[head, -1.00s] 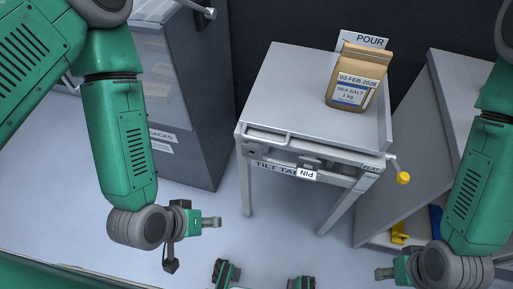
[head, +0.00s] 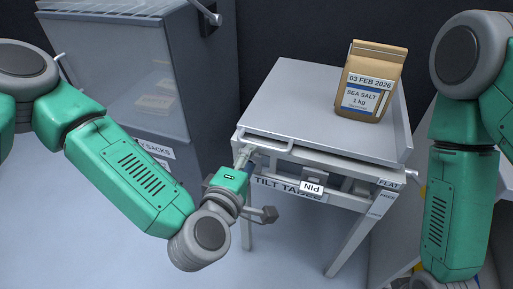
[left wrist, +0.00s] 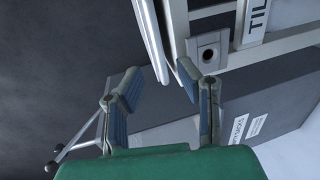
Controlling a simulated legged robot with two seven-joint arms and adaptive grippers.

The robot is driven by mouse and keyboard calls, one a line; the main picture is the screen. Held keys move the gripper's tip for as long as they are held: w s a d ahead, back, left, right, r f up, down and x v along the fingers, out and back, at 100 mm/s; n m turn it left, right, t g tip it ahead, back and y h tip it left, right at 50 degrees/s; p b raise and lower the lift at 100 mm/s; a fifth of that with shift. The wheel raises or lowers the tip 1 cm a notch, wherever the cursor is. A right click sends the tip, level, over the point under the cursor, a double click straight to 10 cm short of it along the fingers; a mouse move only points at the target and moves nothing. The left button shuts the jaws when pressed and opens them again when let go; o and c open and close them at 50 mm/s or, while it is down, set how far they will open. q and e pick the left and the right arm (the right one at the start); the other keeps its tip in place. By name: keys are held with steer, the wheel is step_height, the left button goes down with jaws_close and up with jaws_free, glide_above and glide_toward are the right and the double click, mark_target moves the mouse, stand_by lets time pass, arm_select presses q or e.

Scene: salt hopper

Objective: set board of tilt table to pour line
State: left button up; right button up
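The tilt table's grey board (head: 290,100) lies on its frame, looking flat or nearly so. A sea salt bag (head: 367,85) stands upright on it toward the back right. A bar handle (head: 268,143) runs along the board's front left edge. My left gripper (head: 244,156) is just below the handle's left end. In the left wrist view, its fingers (left wrist: 162,82) are apart, with pale bars of the table just beyond the tips; I cannot tell if they touch. My right gripper is out of frame.
A PIN tag (head: 312,187) hangs upside down at the table's front, beside the TILT TABLE label. A grey bin (head: 140,80) labelled for empty sacks stands left of the table. A grey cabinet stands at right, partly behind my right arm.

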mark_target(260, 145)
arm_select(q)
steer(key=x, duration=0.2)
steer(key=b+x, duration=0.1)
steer(key=x, duration=0.2)
steer(key=shift+d, duration=0.4)
steer(key=shift+w+a+f, duration=0.1)
steer(key=shift+w+a, duration=0.4)
steer(key=shift+w, duration=0.25)
steer(key=shift+d, duration=0.5)
steer(key=c, duration=0.7)
steer(key=shift+d, duration=0.1)
jaws_close()
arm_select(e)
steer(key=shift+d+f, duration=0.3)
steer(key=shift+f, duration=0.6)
